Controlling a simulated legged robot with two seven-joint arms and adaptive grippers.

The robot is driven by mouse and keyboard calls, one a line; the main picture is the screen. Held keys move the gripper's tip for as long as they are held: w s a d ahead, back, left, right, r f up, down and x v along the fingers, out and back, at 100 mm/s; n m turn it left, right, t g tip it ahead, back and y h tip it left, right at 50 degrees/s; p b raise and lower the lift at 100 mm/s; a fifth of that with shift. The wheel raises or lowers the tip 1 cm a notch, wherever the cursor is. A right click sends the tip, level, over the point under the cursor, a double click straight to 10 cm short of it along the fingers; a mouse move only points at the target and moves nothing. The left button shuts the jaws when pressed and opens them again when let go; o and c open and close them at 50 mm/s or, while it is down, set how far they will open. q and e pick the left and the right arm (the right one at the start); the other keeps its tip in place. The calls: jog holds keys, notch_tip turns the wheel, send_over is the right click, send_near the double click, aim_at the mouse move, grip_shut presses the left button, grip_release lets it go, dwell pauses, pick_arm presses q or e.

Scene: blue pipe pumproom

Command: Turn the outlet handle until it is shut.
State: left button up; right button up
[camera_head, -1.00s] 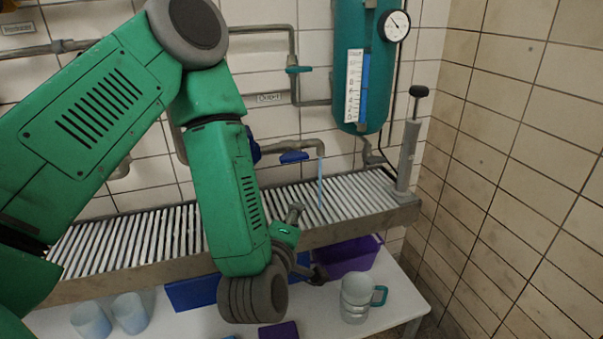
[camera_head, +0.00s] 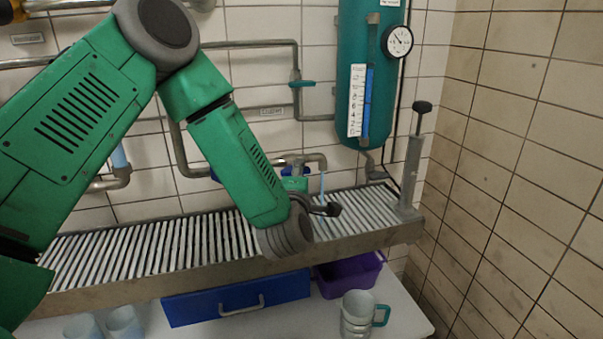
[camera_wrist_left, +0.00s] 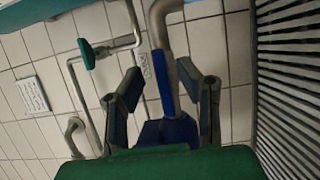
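The blue outlet handle (camera_wrist_left: 167,95) hangs from a grey pipe in the left wrist view. It lies between the two dark fingers of my left gripper (camera_wrist_left: 165,78), which are apart, with visible gaps on both sides. In the head view my left gripper (camera_head: 313,188) is up at the spout pipe (camera_head: 312,158), above the slatted drain. It hides most of the handle there. My right gripper is not in view.
A teal valve handle (camera_head: 302,84) sits on the pipe above, left of the teal tank (camera_head: 353,60). A grey hand pump (camera_head: 411,165) stands at the drain's right end. Below are a purple bin (camera_head: 350,274), a blue drawer (camera_head: 235,297) and a jug (camera_head: 357,313).

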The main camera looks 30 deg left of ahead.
pick_arm(q)
jog(key=shift+w+a+f, duration=0.15)
jog(key=shift+w+a, duration=0.05)
jog(key=shift+a, duration=0.4)
jog(key=shift+w+a+f, duration=0.15)
jog(key=shift+a, duration=0.65)
jog(key=shift+d, duration=0.2)
jog(key=shift+c, duration=0.4)
jog(key=shift+d+r, duration=0.1)
jog(key=shift+d, duration=0.25)
grip_shut()
jog(key=shift+d, duration=0.4)
jog(key=shift+a, duration=0.35)
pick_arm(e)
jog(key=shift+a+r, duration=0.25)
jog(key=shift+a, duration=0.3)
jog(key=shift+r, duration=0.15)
